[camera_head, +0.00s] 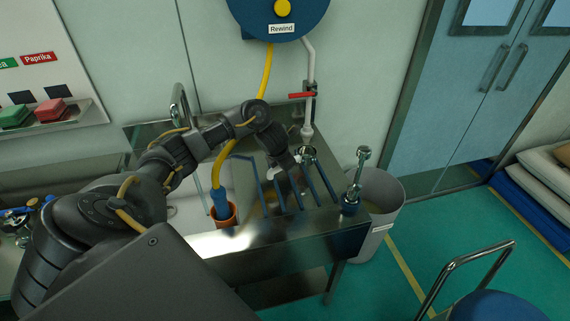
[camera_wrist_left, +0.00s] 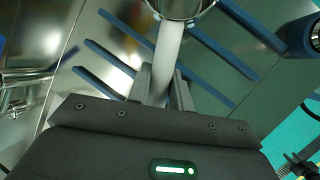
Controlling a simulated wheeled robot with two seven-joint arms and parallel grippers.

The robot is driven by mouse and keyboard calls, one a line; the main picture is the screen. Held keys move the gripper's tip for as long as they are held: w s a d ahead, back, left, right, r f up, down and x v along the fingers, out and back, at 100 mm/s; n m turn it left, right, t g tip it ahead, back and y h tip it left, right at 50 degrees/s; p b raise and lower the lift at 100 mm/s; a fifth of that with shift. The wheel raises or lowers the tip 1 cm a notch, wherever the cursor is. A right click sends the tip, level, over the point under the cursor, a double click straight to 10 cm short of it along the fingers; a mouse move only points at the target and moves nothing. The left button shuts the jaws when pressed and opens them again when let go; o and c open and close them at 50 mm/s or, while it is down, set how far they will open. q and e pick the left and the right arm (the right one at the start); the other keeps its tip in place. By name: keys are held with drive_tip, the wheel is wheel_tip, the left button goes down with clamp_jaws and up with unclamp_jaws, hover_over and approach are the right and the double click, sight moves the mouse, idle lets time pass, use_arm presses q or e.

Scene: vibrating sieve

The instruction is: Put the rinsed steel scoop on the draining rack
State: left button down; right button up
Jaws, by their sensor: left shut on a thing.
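My left gripper (camera_head: 296,168) is over the right part of the steel sink bench, at the draining rack of blue bars (camera_head: 323,180). It is shut on the pale handle of the steel scoop (camera_wrist_left: 168,58). The scoop's round metal bowl (camera_wrist_left: 180,8) is cut off by the top edge of the left wrist view. In the head view the scoop (camera_head: 308,153) is partly hidden by the gripper. The rack's blue bars (camera_wrist_left: 112,68) lie on both sides of the handle. I cannot tell whether the scoop touches them. My right gripper is not in view.
A yellow hose with a blue nozzle (camera_head: 220,203) stands in an orange cup, left of the rack. A metal fitting with a blue base (camera_head: 350,203) stands at the bench's right corner. A pipe with a red valve handle (camera_head: 301,95) rises behind. A pale bin (camera_head: 388,210) stands right.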

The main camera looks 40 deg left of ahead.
use_arm(q)
drive_tip(key=shift+w+a+f, duration=0.15)
drive_tip(key=shift+f, duration=0.8)
drive_tip(key=shift+w+a+f, duration=0.1)
drive_tip(key=shift+f, duration=0.8)
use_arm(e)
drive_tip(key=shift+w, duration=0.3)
use_arm(q)
drive_tip(key=shift+f, duration=0.15)
drive_tip(key=c, duration=1.3)
unclamp_jaws()
drive_tip(key=shift+o, duration=0.2)
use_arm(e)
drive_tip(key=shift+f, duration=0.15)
